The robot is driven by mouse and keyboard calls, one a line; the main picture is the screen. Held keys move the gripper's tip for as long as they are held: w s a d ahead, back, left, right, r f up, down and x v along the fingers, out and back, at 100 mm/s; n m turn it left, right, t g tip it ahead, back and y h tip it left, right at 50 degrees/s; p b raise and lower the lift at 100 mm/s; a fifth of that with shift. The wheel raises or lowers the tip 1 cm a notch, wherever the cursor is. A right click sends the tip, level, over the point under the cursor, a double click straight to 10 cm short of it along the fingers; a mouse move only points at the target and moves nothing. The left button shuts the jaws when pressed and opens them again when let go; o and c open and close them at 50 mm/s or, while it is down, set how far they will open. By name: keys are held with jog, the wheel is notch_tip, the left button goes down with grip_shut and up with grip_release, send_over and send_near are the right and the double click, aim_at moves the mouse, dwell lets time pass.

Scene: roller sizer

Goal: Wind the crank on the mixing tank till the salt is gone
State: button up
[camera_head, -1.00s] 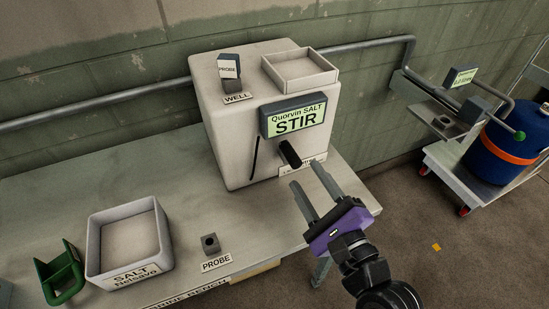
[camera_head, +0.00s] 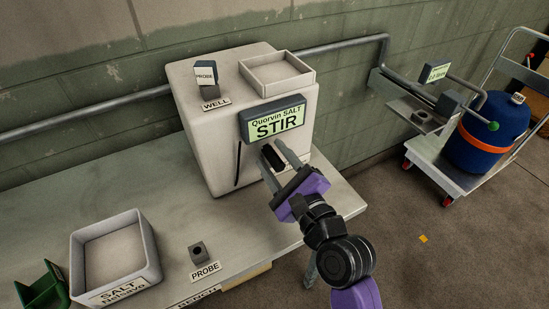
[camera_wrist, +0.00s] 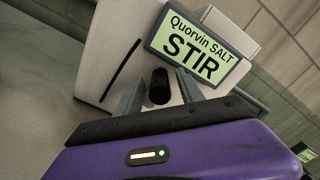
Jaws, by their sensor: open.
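The mixing tank (camera_head: 205,150) is a pale, rounded box on the bench, with a green display (camera_head: 274,124) reading "Quorvin SALT STIR". Its black crank handle (camera_head: 271,155) sticks out of the front below the display. The handle also shows in the wrist view (camera_wrist: 159,86). My gripper (camera_head: 275,158) is open in front of the tank, with its fingers on either side of the handle. In the wrist view my gripper (camera_wrist: 160,92) has the handle between its fingers, and I cannot tell whether they touch it. The inside of the tank is hidden.
A salt bin (camera_head: 150,270), a green scoop (camera_head: 42,290) and a probe holder (camera_head: 198,253) stand on the bench (camera_head: 60,215). A probe (camera_head: 205,75) and an open tray (camera_head: 277,80) are on top of the tank. A blue drum (camera_head: 485,140) sits on a cart at right.

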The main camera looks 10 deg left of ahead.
grip_shut()
